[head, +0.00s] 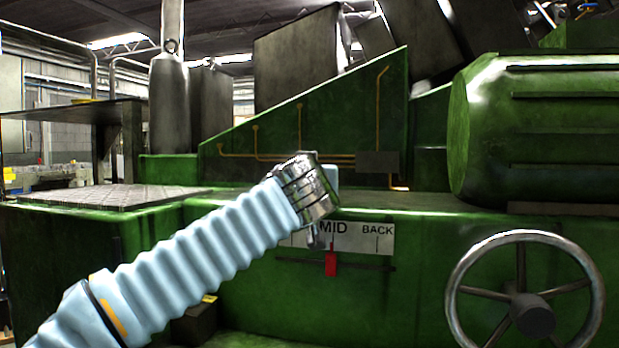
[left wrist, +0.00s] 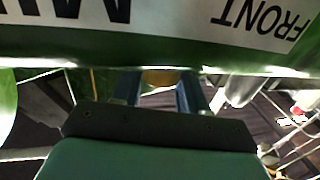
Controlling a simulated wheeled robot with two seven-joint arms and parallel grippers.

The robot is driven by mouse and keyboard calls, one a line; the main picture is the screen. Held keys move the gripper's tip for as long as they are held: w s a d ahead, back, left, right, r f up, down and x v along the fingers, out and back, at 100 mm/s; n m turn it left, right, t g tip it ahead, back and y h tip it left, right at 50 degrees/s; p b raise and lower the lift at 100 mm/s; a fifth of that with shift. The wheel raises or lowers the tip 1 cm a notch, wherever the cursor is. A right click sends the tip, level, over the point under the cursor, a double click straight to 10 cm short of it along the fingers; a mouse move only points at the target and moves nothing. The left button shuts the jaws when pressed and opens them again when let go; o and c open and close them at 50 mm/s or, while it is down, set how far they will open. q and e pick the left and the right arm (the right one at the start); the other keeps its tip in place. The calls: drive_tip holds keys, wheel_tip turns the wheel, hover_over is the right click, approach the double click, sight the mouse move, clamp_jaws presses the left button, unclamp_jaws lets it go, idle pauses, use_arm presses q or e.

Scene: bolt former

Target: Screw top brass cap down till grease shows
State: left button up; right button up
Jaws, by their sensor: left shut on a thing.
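My left arm comes in from the left in the head view, and its silver wrist hides most of the left gripper (head: 332,177) in front of the green machine. In the left wrist view the two blue fingers of the left gripper (left wrist: 159,90) stand on either side of a small brass-coloured piece, the brass cap (left wrist: 159,77), at the machine's edge. The gripper is shut on this cap. Only a narrow strip of the cap shows. The cap is hidden in the head view, and no grease can be made out. My right gripper is in neither view.
The green machine (head: 450,225) fills the front. It bears a white scale plate (head: 377,238) reading MID and BACK, a red pointer (head: 331,263) below it, and a handwheel (head: 525,290) at right. Thin brass-coloured pipes (head: 300,127) run along the sloped green guard above.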

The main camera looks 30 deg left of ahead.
use_arm(q)
drive_tip(key=shift+h, duration=0.3)
drive_tip(key=shift+s+a+r+m+t+h, duration=0.1)
drive_tip(key=shift+m+t+h, duration=0.15)
drive_tip(key=shift+m+h, duration=0.2)
drive_tip(key=shift+a+m+t+h, duration=0.1)
drive_tip(key=shift+m+t+h, duration=0.15)
drive_tip(key=shift+m+h, duration=0.15)
drive_tip(key=m+h+p, duration=0.1)
drive_tip(key=h, duration=0.1)
drive_tip(key=m+t+h+p, duration=0.1)
drive_tip(key=m+h, duration=0.1)
drive_tip(key=h, duration=0.1)
drive_tip(key=shift+r+m+h, duration=0.15)
drive_tip(key=shift+m+h, duration=0.1)
drive_tip(key=m+h, duration=0.1)
drive_tip(key=h, duration=0.1)
drive_tip(key=shift+h, duration=0.3)
drive_tip(key=m+h, duration=0.2)
drive_tip(key=m+g+h, duration=0.1)
drive_tip(key=h, duration=0.1)
drive_tip(key=shift+a+f, duration=0.2)
drive_tip(key=shift+a, duration=0.1)
drive_tip(key=shift+a+m+g+h+p, duration=0.15)
drive_tip(key=shift+m+g+h+p, duration=0.4)
drive_tip(key=shift+m+h, duration=0.45)
drive_tip(key=shift+m+g+h, duration=0.3)
drive_tip(key=shift+g+h, duration=0.05)
drive_tip(key=shift+h, duration=0.35)
drive_tip(key=shift+f, duration=0.1)
